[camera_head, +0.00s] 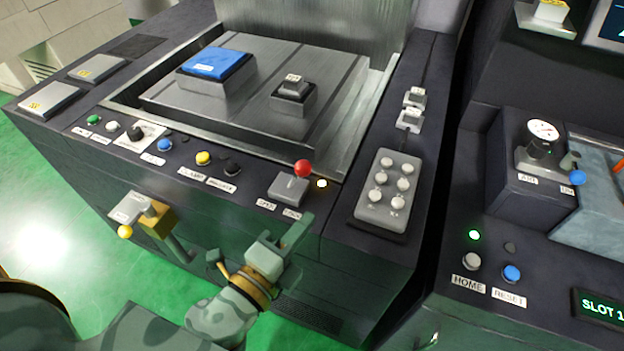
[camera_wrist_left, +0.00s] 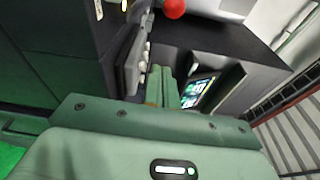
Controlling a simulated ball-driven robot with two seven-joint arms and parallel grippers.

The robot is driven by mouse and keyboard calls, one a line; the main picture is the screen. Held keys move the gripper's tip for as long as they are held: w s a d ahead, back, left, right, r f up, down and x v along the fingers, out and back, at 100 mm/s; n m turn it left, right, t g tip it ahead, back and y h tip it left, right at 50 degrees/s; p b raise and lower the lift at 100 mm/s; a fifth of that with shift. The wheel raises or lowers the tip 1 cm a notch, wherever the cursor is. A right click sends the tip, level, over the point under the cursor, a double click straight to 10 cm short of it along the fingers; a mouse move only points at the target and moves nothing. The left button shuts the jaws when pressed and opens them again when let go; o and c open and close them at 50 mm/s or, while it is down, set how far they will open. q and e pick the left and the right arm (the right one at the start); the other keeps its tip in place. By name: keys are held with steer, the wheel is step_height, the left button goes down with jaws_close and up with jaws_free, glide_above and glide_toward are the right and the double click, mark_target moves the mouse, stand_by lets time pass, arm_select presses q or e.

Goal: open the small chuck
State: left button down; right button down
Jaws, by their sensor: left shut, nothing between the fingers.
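A small dark block (camera_head: 292,88) with a light label on top, which looks like the small chuck, sits on the grey machine table (camera_head: 335,85). A larger block with a blue top (camera_head: 214,63) sits to its left. On the front panel, a lever with a red ball knob (camera_head: 302,168) stands on a grey base (camera_head: 287,190) with two small labels in front. The red knob also shows at the top of the left wrist view (camera_wrist_left: 173,8). My left gripper (camera_head: 287,238) is shut and empty, in front of and below the lever, apart from it. Its closed fingers (camera_wrist_left: 163,86) show in the left wrist view.
A row of buttons, including a yellow one (camera_head: 203,158), runs left of the lever. A lit white button (camera_head: 322,183) is beside it. A grey keypad (camera_head: 388,190) lies right. A yellow-knobbed handle (camera_head: 125,231) projects from the front. Another console with a gauge (camera_head: 543,130) stands right.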

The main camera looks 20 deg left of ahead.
mark_target(296, 177)
arm_select(q)
steer(key=shift+r, duration=0.2)
steer(key=shift+w, duration=0.1)
steer(key=p+x, duration=0.1)
steer(key=x, duration=0.8)
steer(key=a, duration=0.2)
steer(key=shift+w+a, duration=0.25)
steer(key=shift+a, duration=0.1)
steer(key=shift+s+a+r, duration=0.1)
steer(key=shift+a, duration=0.45)
